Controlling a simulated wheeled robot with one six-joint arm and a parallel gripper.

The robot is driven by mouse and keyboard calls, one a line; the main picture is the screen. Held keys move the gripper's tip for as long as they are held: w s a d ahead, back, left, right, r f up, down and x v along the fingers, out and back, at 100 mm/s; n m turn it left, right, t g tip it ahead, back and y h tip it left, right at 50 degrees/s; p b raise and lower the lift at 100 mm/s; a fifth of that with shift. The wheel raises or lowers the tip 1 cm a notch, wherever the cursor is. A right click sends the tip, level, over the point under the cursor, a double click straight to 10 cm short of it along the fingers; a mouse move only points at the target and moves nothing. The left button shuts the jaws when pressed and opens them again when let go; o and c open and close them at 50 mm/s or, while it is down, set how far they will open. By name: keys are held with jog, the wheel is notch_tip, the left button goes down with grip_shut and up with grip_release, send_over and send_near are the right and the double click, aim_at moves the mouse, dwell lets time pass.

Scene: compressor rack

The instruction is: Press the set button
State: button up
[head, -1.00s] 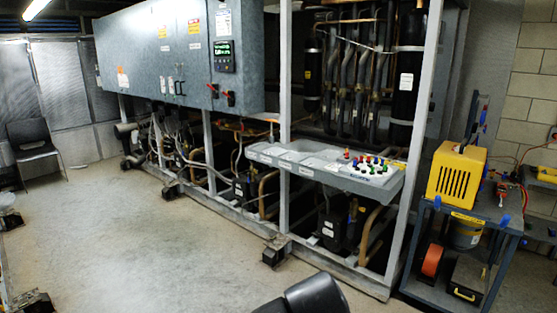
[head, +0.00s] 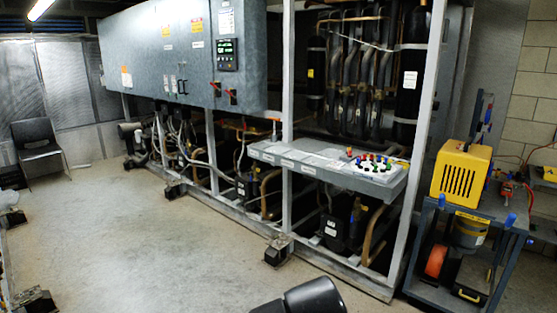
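A small black controller (head: 227,54) with a green lit display is mounted on the front of the long grey electrical cabinet (head: 145,52), near its right end. Small marks sit below the display, but they are too small to tell which one is the set button. My gripper is not in view. A black rounded part of my own arm (head: 305,298) shows at the bottom edge, well below and apart from the controller.
A grey tray shelf (head: 375,184) with coloured knobs on a white round plate juts from the rack. A cart (head: 505,226) with a yellow box (head: 460,174) stands at right. A chair (head: 40,148) stands at far left. The concrete floor (head: 130,235) is clear in the middle.

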grip_shut()
dwell(1.4)
